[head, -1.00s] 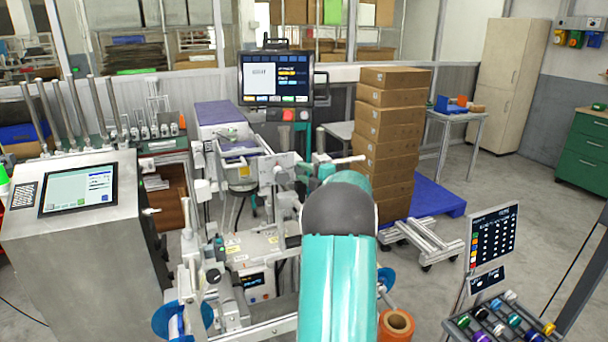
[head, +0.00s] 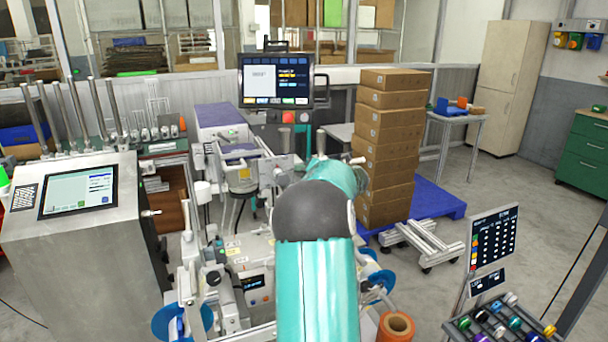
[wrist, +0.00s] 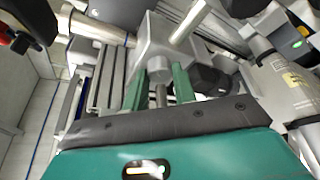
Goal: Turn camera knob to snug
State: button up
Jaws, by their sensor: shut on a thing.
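In the wrist view, my gripper (wrist: 161,76) has its two green fingers on either side of a small grey metal part, which I take for the camera knob (wrist: 160,95). The fingers are closed on it, beneath a pale grey block (wrist: 170,42) with a rod. The block hides part of the grip, and I cannot tell how far the knob is turned. A dark rounded part (wrist: 212,80) sits just right of the right finger. In the head view my teal arm covers the gripper and the knob.
The grey-white machine (head: 245,245) stands close around my arm, with a monitor (head: 276,80) behind. A steel cabinet with a screen (head: 78,192) is at left. Stacked cartons (head: 390,130) stand behind right. An orange spool (head: 396,326) and a tray of coloured reels (head: 500,325) are at front right.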

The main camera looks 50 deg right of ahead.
jog(key=shift+s, duration=0.1)
dwell(0.5)
jog(key=o, duration=1)
jog(key=v, duration=1.3)
jog(key=shift+s+a+r, duration=0.2)
jog(key=shift+s, duration=0.05)
